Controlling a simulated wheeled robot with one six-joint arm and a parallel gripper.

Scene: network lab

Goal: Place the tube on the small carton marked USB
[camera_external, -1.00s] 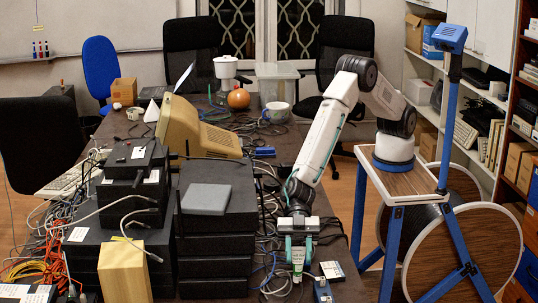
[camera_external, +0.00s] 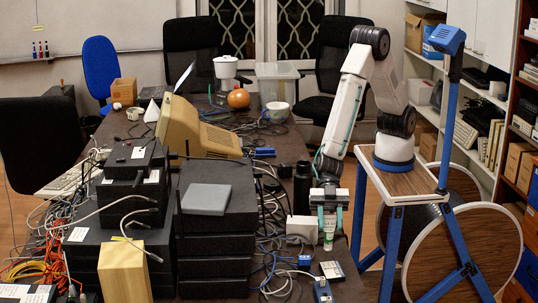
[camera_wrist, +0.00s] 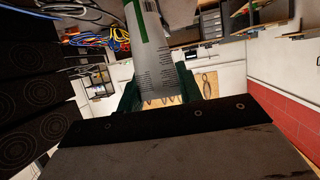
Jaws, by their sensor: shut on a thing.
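My gripper (camera_external: 329,208) is shut on a white tube with a green band (camera_external: 328,238) and holds it upright, cap end down, over the right edge of the table. In the wrist view the tube (camera_wrist: 150,62) sits between the green fingers (camera_wrist: 160,92), with small print on its side. A small pale carton (camera_external: 300,228) stands just left of the tube; its marking is too small to read, so I cannot tell whether it says USB. I cannot tell whether the tube's lower end touches anything.
Black cylinders (camera_external: 302,185) stand behind the pale carton. Tangled cables (camera_external: 275,245) lie left of it. A dark flat card or box (camera_external: 332,270) and a small blue item (camera_external: 322,291) lie in front. Stacked black equipment (camera_external: 215,240) blocks the left.

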